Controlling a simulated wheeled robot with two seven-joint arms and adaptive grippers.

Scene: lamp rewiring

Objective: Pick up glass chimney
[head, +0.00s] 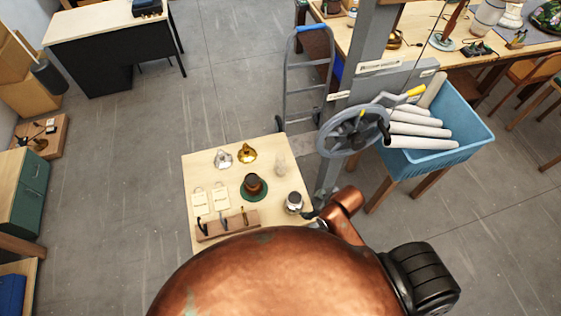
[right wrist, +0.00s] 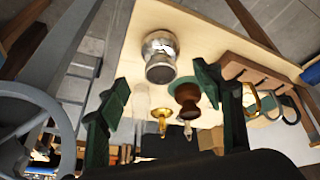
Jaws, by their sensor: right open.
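The glass chimney (head: 280,164) is a pale, see-through upright shape near the right rear of the small wooden table (head: 194,172). It also shows faintly in the right wrist view (right wrist: 142,102). My right gripper (head: 313,215) is at the table's right edge, partly hidden by my own arm and body. In the right wrist view its two green fingers (right wrist: 164,84) stand wide apart, with nothing held between them. The chimney appears beyond them, apart from the fingers. A silver metal jar (head: 294,202) stands between the gripper and the chimney. My left gripper is not in view.
A brown piece on a green mat (head: 255,187), a silver fitting (head: 222,159) and a brass fitting (head: 247,152) stand left of the chimney. Tags and a wooden tool rack (head: 228,225) are at the left front. A post with a handwheel (head: 352,134) rises close on the right.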

